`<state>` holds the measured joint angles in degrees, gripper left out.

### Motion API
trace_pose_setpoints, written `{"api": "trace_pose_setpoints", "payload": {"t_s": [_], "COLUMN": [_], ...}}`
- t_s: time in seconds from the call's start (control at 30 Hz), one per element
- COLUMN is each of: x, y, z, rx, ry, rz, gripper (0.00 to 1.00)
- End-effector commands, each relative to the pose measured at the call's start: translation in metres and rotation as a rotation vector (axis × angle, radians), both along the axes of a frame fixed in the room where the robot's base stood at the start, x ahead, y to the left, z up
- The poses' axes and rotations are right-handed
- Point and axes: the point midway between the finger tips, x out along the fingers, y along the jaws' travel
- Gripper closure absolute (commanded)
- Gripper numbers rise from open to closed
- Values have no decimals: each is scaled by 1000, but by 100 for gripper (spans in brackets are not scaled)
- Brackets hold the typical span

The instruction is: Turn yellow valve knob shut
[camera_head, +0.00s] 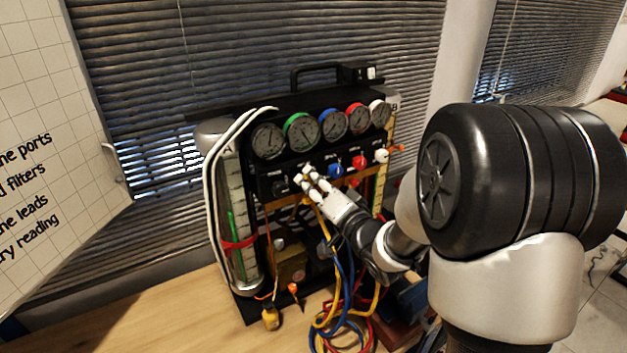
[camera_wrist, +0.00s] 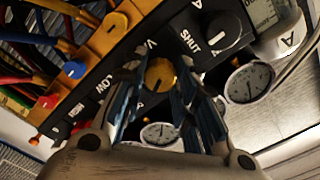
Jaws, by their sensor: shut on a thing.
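The yellow valve knob (camera_wrist: 159,72) shows in the wrist view between the two fingers of my gripper (camera_wrist: 160,88), on the black panel. My gripper is shut on the knob, one finger on each side. A "SHUT" label is on the panel near it. In the head view my gripper (camera_head: 306,178) reaches the left part of the gauge rig's front (camera_head: 272,185). There its fingers largely hide the knob.
Blue (camera_head: 335,170), red (camera_head: 359,162) and white (camera_head: 381,156) knobs stand right of my gripper, below a row of several gauges. A black knob (camera_wrist: 222,31) is close by. Coloured hoses (camera_head: 345,290) hang below. Bare table (camera_head: 190,310) lies at left.

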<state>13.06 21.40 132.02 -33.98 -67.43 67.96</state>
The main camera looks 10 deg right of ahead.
Motion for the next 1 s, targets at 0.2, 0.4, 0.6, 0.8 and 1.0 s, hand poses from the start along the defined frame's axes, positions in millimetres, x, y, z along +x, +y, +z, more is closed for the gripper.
{"api": "trace_pose_setpoints", "payload": {"t_s": [0.2, 0.4, 0.6, 0.8, 1.0], "x": [0, 1, 0, 0, 1], "y": [0, 0, 0, 0, 0], "z": [3, 2, 2, 2, 2], "rx": [184, 321, 413, 459, 473], "ry": [57, 102, 130, 144, 149], "rz": [0, 0, 0, 1, 1], "gripper": [97, 97, 97, 97, 97]}}
